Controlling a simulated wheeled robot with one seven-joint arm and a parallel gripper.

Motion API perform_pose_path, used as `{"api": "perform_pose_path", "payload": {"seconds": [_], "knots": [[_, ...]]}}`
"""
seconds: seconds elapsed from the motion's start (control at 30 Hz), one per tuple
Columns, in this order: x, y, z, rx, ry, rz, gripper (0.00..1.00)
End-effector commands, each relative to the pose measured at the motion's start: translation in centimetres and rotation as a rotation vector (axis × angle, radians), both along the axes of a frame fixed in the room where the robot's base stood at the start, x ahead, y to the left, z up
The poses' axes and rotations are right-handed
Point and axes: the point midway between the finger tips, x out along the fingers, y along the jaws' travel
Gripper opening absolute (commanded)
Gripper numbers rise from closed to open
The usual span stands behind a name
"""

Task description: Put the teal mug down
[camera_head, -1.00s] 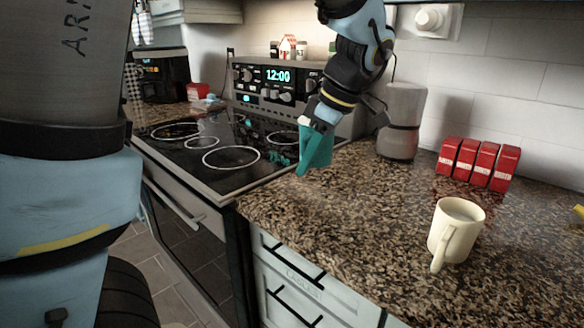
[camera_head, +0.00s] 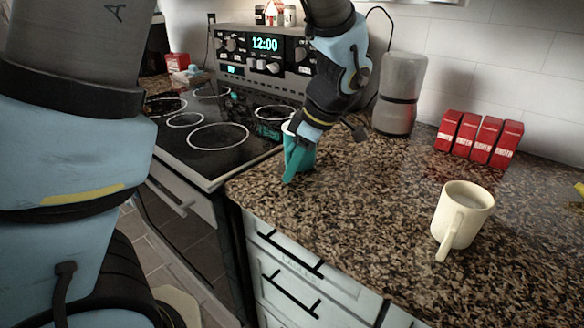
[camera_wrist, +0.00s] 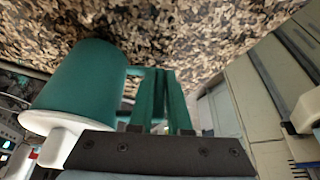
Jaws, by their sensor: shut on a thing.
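The teal mug (camera_head: 303,157) is at the left end of the granite counter, close to the stove, roughly upright. My gripper (camera_head: 293,140) comes down on it from above and is shut on its handle side. In the wrist view the mug (camera_wrist: 82,85) shows its teal wall and pale rim, with the handle (camera_wrist: 150,95) at the jaws. The speckled counter fills the view behind it. Whether the mug's base touches the counter I cannot tell. My wrist hides part of the mug in the head view.
A cream mug (camera_head: 462,213) stands on the counter at the right. Several red boxes (camera_head: 480,137) and a grey appliance (camera_head: 398,95) stand by the wall. The black stove top (camera_head: 215,135) is at left. The middle of the counter (camera_head: 365,200) is clear.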

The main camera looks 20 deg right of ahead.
Motion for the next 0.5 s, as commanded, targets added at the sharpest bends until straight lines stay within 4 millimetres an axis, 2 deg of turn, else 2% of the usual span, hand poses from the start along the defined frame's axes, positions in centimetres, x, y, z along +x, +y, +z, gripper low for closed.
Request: {"api": "perform_pose_path", "payload": {"seconds": [0.4,0.43,0.5], "knots": [[0.01,-0.02,-0.85,-0.002,0.000,0.001,0.00],[0.00,0.00,-0.76,-0.001,0.000,0.001,0.19],[0.00,0.00,-0.73,-0.001,0.000,0.001,0.27]]}}
